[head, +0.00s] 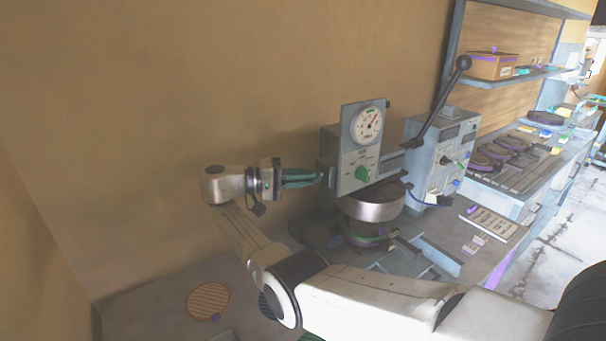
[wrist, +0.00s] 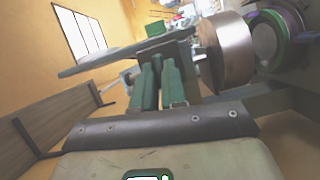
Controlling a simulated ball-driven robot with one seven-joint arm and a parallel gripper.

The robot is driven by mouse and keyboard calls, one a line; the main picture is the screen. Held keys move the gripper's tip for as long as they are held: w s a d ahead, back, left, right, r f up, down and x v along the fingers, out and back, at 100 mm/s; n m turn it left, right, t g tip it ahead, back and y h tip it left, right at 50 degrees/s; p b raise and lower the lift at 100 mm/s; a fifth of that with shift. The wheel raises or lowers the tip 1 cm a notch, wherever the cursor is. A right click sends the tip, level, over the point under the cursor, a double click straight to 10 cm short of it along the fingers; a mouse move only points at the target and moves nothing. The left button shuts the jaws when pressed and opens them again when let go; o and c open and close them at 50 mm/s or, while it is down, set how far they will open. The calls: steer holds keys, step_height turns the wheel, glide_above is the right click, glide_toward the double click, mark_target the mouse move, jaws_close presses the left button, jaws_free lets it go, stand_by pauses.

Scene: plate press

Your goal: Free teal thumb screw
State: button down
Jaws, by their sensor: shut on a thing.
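In the wrist view the fingers (wrist: 158,68) are close together at the press's side. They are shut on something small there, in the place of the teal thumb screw. The fingers hide most of it, so its colour and how far it is threaded in do not show.
A thick round metal drum (head: 372,205) sits under the press head; it is right of my fingers in the wrist view (wrist: 232,50). A long lever (head: 440,100) rises at the right. A control box (head: 440,155) stands beside the press. The wall is close behind.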

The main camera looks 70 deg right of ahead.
steer(key=shift+f+n+g, duration=0.15)
steer(key=shift+n+g, duration=0.15)
steer(key=shift+n, duration=0.3)
steer(key=c, duration=1.2)
jaws_free()
steer(key=shift+w, duration=0.1)
steer(key=b+v, duration=1)
steer(key=b, duration=0.1)
steer(key=shift+w+a+f+b, duration=0.15)
steer(key=shift+w+a+b, duration=0.05)
steer(key=shift+a+b, duration=0.2)
